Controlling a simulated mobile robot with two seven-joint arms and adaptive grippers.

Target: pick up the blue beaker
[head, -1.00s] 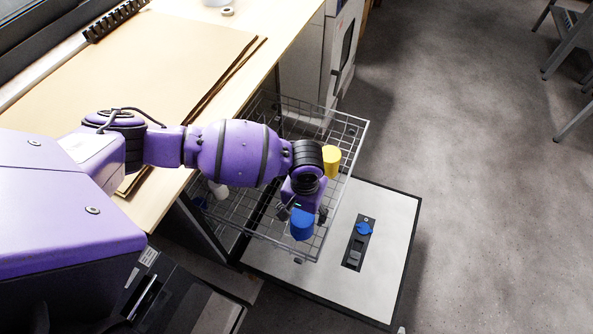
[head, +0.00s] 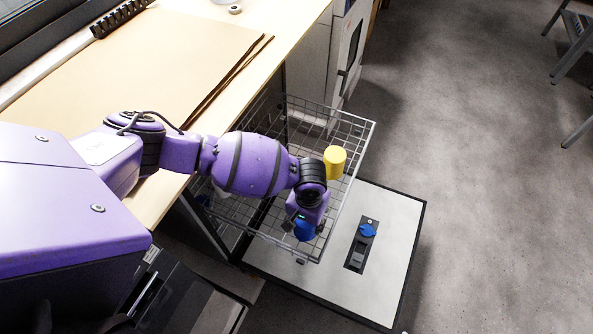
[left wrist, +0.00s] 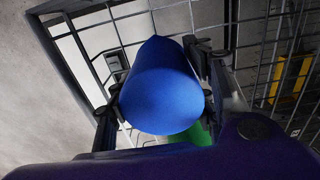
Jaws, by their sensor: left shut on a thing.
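The blue beaker (head: 305,230) shows at the front corner of the wire rack, partly hidden under my left gripper (head: 306,221). In the left wrist view the blue beaker (left wrist: 162,88) fills the space between the fingers of my left gripper (left wrist: 160,85), one finger on each side of it. The left gripper is shut on the beaker. How far the beaker is above the rack floor I cannot tell. My right gripper is not in view.
A yellow beaker (head: 335,161) stands in the rack behind my left wrist. A green thing (left wrist: 195,133) shows below the blue beaker. The wooden bench (head: 140,60) is at the left; open floor is at the right.

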